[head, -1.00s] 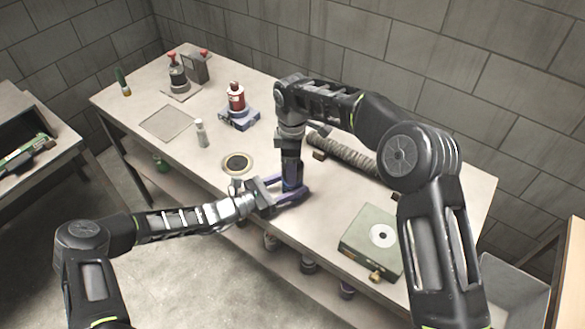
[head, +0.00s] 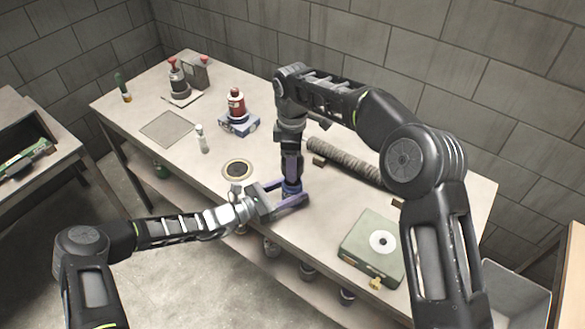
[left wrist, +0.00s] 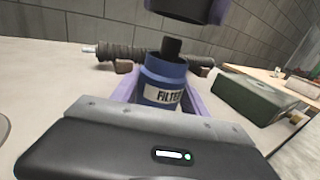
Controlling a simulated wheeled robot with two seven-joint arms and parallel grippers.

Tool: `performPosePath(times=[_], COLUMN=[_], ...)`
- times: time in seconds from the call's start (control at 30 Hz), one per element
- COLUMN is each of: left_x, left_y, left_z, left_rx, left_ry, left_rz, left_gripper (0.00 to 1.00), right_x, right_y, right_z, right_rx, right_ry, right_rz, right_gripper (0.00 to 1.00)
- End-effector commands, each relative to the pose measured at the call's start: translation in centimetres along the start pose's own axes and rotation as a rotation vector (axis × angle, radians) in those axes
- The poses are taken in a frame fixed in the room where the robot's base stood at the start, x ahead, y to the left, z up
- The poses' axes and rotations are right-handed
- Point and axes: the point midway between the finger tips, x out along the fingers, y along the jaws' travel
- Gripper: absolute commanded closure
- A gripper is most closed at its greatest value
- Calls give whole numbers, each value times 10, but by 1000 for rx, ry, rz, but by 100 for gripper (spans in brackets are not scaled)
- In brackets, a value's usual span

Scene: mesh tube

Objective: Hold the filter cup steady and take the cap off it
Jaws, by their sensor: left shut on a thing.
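The filter cup (left wrist: 163,85) is blue with a white FILTER label and stands upright on the bench. In the head view its small blue body (head: 291,188) shows between the purple fingers of my left gripper (head: 287,201). My left gripper (left wrist: 165,98) is shut on the cup from the side. A narrow dark cylinder (left wrist: 172,47) stands up from the cup's top. My right gripper (head: 291,172) points down above the cup. In the wrist view a dark rounded part hangs above the cylinder with a gap between; I cannot tell whether it is the cap in the right gripper.
A ribbed mesh tube (head: 345,163) lies behind the cup. A green box (head: 362,240) with a white disc is at the right. A dark round ring (head: 238,170), a small white bottle (head: 202,140) and a red-topped device (head: 237,105) stand to the left.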

Motion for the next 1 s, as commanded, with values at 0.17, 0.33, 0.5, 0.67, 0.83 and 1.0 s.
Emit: performPosePath(times=[0.17,0.33,0.5,0.67,0.83,1.0], left_x=[0,0,0,0,0,-5], left_y=[0,0,0,0,0,0], left_z=[0,0,0,0,0,-1], left_rx=[0,0,0,0,0,0], left_ry=[0,0,0,0,0,0], left_rz=[-1,-1,-1,-1,0,0], left_gripper=[100,47,33,22,22,22], right_x=[-9,-8,-8,-8,-8,-6], right_y=[0,0,0,0,0,0], right_z=[0,0,0,0,0,0], right_rx=[0,0,0,0,0,0], right_ry=[0,0,0,0,0,0], right_rz=[0,0,-1,-1,-1,-1], right_gripper=[93,93,93,93,93,93])
